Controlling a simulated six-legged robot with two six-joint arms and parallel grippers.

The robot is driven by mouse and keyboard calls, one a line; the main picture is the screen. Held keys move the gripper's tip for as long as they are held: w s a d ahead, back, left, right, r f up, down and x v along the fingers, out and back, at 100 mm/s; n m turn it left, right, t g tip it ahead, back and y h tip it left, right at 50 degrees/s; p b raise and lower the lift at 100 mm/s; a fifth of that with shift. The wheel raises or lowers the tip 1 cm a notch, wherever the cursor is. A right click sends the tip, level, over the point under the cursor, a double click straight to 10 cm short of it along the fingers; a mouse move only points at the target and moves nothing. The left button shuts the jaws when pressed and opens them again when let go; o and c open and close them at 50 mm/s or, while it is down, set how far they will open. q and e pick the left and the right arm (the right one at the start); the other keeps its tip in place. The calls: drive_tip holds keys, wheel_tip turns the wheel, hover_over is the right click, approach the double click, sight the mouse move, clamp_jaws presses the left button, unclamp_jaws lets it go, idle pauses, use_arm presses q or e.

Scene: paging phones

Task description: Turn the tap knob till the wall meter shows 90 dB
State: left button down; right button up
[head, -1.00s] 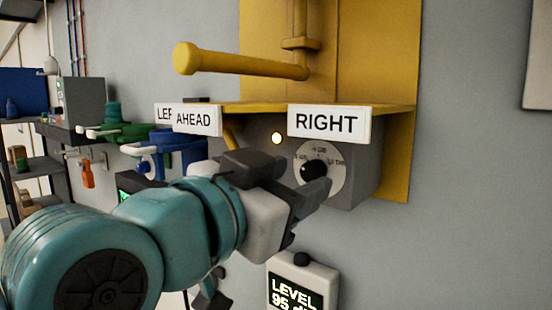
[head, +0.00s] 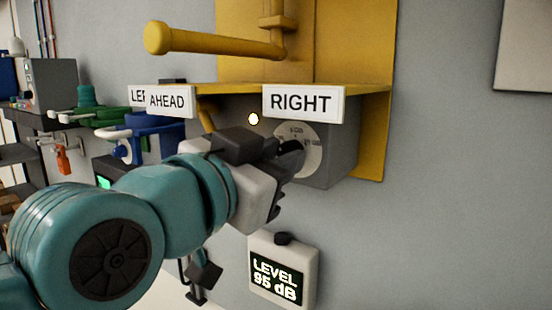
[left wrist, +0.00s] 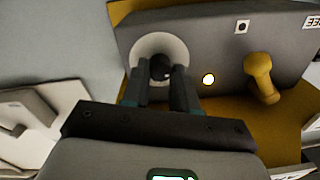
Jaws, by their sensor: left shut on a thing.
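The black tap knob (head: 291,156) sits on a white round dial plate (head: 310,150) on the front of a grey box under the yellow shelf. My left gripper (head: 279,172) is at the knob, with its jaws shut on it; the arm partly hides the dial. In the left wrist view, the knob (left wrist: 160,67) sits between the two fingers. The wall meter (head: 283,272), a white box with a dark screen, hangs below and reads "LEVEL 95 dB".
A yellow pipe (head: 215,42) juts out above the shelf. Signs reading "RIGHT" (head: 303,104) and "AHEAD" (head: 168,102) hang at the shelf edge. A lit round lamp (head: 253,119) is left of the dial.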

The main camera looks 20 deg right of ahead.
use_arm(q)
drive_tip(key=m+b, duration=0.4)
drive_tip(key=m, duration=0.7)
drive_tip(key=shift+m, duration=0.3)
idle(0.3)
drive_tip(key=c, duration=0.9)
unclamp_jaws()
